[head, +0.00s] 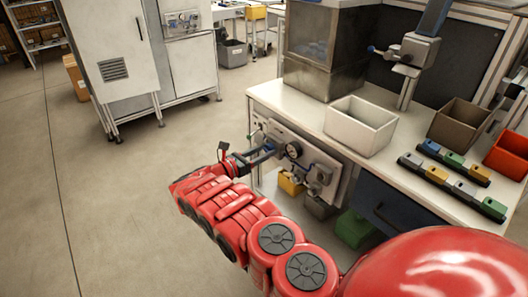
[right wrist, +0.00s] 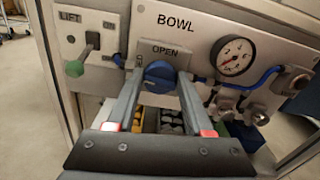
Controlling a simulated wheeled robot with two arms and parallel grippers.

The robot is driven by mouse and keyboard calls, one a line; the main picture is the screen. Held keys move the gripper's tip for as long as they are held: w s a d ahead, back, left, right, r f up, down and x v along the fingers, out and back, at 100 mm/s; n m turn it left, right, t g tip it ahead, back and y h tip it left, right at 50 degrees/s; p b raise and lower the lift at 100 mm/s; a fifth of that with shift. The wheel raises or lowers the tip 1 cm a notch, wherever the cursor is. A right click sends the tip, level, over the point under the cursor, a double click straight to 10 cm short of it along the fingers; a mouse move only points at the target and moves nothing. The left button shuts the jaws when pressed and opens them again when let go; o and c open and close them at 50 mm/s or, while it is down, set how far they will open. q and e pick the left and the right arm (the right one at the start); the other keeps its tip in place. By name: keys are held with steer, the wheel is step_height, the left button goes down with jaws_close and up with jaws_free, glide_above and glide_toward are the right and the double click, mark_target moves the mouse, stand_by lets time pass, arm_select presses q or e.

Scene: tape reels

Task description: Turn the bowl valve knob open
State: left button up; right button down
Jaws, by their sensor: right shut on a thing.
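The blue bowl valve knob (right wrist: 160,74) sits on a pale panel (right wrist: 205,28) under the labels BOWL and OPEN. My right gripper (right wrist: 160,70) has one finger on each side of the knob and is shut on it. In the head view my right gripper (head: 267,155) reaches the left part of the panel (head: 342,186) on the bench front; the knob is hard to make out there. The fingers cover the knob's sides, and its exact turn angle is unclear. My left gripper is not in view.
A green-tipped LIFT lever (right wrist: 75,67) is left of the knob. A pressure gauge (right wrist: 235,57) and blue hose (right wrist: 262,80) are to its right. Above, the bench holds a white bin (head: 360,126). Open floor (head: 120,220) lies left of the bench.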

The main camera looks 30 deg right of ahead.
steer(key=m, duration=0.5)
steer(key=shift+s, duration=0.1)
steer(key=shift+s+f+m+b, duration=0.15)
steer(key=shift+m+b, duration=0.95)
steer(key=shift+m, duration=1.85)
steer(key=shift+f+m+b, duration=0.15)
steer(key=shift+m+b, duration=0.95)
steer(key=shift+m, duration=1.85)
steer(key=shift+c, duration=1.5)
jaws_free()
steer(key=shift+r, duration=0.1)
steer(key=shift+a, duration=0.1)
